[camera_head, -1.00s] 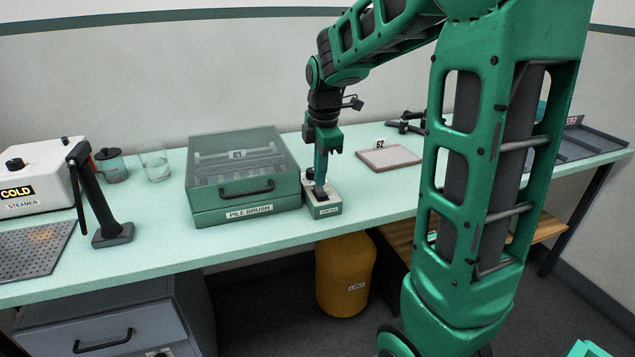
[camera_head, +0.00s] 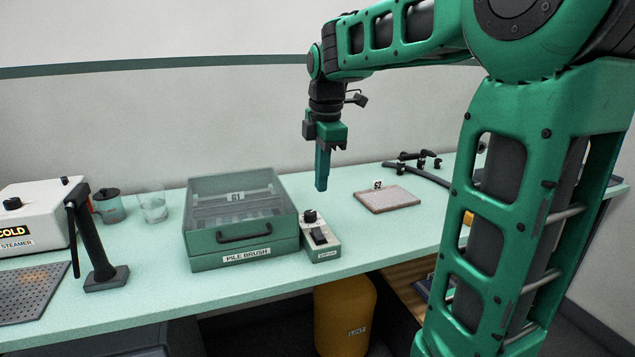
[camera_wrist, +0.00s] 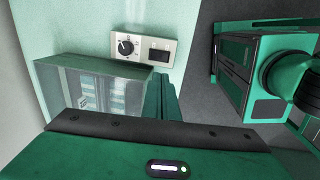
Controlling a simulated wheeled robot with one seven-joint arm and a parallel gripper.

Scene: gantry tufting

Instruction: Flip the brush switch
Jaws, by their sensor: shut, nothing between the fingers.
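The brush switch box (camera_head: 318,243) is a small pale box with a black round knob and a black rocker switch (camera_head: 319,236). It stands on the table against the right side of the green pile brush case (camera_head: 243,221). The switch box also shows in the wrist view (camera_wrist: 143,49), with the knob left and the dark rocker right. My gripper (camera_head: 322,188) points down with its fingers together and empty. It hangs in the air above the switch box, apart from it. In the wrist view the fingers (camera_wrist: 165,97) show below the box.
A tufted pad (camera_head: 387,199) lies on the table to the right, with a black bracket behind it. To the left are a black-handled tool (camera_head: 97,245), a glass (camera_head: 153,206) and the white steamer (camera_head: 38,215). A yellow lint bin (camera_head: 345,315) stands below the table edge.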

